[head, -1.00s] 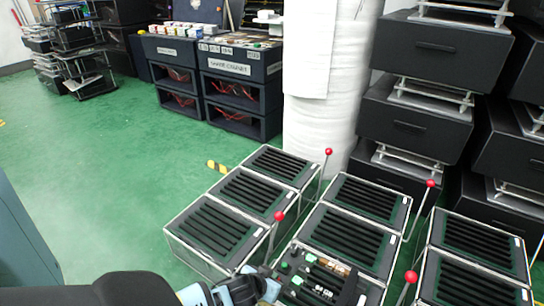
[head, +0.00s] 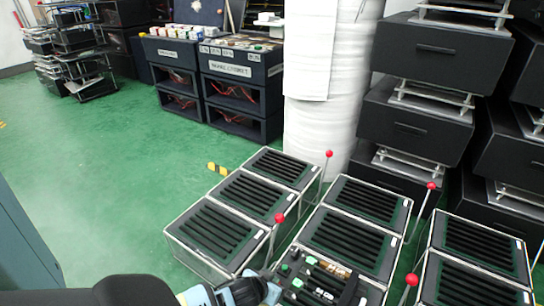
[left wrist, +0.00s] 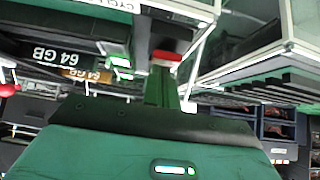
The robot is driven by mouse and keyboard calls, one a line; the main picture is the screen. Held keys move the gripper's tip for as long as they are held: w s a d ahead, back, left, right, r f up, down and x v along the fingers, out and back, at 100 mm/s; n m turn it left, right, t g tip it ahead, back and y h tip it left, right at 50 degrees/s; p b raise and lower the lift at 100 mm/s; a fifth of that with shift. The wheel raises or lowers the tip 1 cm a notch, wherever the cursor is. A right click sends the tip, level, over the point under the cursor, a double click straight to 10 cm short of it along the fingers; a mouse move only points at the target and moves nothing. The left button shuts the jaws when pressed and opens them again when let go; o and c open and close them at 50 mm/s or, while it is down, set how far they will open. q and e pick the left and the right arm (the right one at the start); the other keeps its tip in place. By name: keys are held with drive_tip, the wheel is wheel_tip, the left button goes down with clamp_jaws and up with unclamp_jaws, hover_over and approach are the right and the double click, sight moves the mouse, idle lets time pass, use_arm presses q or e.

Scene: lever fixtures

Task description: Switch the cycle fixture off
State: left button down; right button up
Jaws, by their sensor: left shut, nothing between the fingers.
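My left gripper (head: 262,290) is at the bottom of the head view, at the left edge of the front fixture holding a circuit board (head: 322,284). In the left wrist view its closed fingers (left wrist: 163,85) show with nothing between them. A partly cut-off label starting "CYCL" (left wrist: 108,4) shows at the top there. A lever with a red knob (head: 280,218) stands up behind the gripper; its base is hidden. A red piece (left wrist: 166,57) shows just beyond the fingers in the wrist view; I cannot tell whether they touch. My right gripper is out of view.
Other red-knobbed levers stand at the back (head: 328,153), right (head: 431,184) and front right (head: 411,279). Black slotted trays (head: 215,228) sit around them. A white wrapped column (head: 325,120) and black drawers (head: 415,125) stand behind. Green floor (head: 110,170) is clear on the left.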

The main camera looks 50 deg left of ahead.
use_arm(q)
drive_tip(key=shift+w, duration=0.15)
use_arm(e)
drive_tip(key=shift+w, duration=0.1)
use_arm(q)
drive_tip(key=shift+w+a+r, duration=0.15)
drive_tip(key=shift+w+a, duration=0.05)
drive_tip(key=shift+w, duration=0.4)
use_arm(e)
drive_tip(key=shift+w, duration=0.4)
